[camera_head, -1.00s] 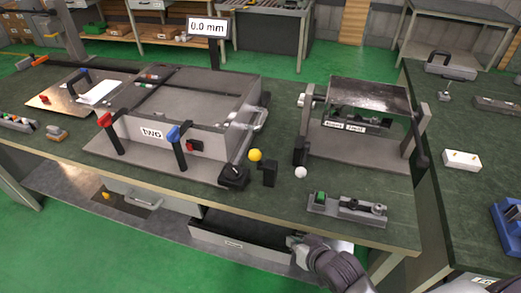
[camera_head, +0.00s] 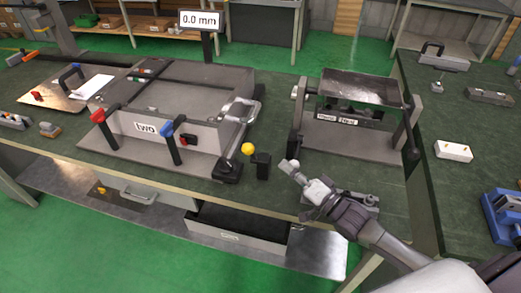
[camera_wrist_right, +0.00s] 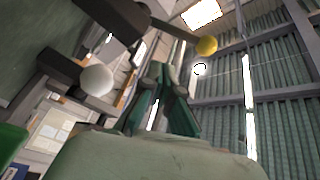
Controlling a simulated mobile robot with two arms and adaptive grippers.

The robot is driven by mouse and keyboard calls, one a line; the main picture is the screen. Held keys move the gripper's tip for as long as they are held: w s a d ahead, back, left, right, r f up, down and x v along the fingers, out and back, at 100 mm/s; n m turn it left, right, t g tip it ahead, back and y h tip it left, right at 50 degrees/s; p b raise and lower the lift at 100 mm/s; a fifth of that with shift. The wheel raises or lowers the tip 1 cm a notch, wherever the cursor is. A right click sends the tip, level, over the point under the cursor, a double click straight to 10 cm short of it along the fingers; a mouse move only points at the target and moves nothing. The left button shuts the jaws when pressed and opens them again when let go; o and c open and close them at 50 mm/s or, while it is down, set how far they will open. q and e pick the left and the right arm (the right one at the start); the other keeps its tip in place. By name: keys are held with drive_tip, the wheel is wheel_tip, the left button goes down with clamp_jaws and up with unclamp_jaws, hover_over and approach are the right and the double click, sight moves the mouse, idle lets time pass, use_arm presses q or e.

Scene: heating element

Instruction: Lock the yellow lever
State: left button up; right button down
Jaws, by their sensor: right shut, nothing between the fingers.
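The yellow lever's round knob (camera_head: 248,149) stands at the front of the green workbench, beside a black block (camera_head: 261,165) and a black base (camera_head: 228,170). The yellow knob also shows at the upper right of the right wrist view (camera_wrist_right: 206,45). My right gripper (camera_head: 288,167) is shut and empty, to the right of the yellow knob and apart from it. Its fingers show in the wrist view (camera_wrist_right: 163,98). A white knob (camera_wrist_right: 96,80) is left of the fingers there; in the head view it is close to the fingertips. My left gripper is not in view.
A grey box labelled "two" (camera_head: 190,95) with red and blue clamp handles stands left. A bending device (camera_head: 360,90) stands behind my right gripper. My right arm partly covers a small control block. A display (camera_head: 200,20) reads 0.0 mm.

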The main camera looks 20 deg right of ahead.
sight(251, 153)
drive_tip(key=shift+w+d+r+m+t+y, duration=0.1)
drive_tip(key=shift+d+r+m+t+y, duration=0.3)
drive_tip(key=shift+d+r+y, duration=0.45)
drive_tip(key=shift+r, duration=0.15)
drive_tip(key=p+x, duration=0.3)
drive_tip(key=x, duration=0.7)
drive_tip(key=shift+w+r, duration=0.1)
drive_tip(key=shift+r, duration=0.05)
drive_tip(key=s+a+f, duration=0.1)
drive_tip(key=s+a+f+p, duration=0.1)
drive_tip(key=shift+s+a+f, duration=0.15)
drive_tip(key=shift+s+a, duration=0.1)
drive_tip(key=shift+s, duration=0.05)
drive_tip(key=shift+w, duration=0.1)
drive_tip(key=shift+f, duration=0.15)
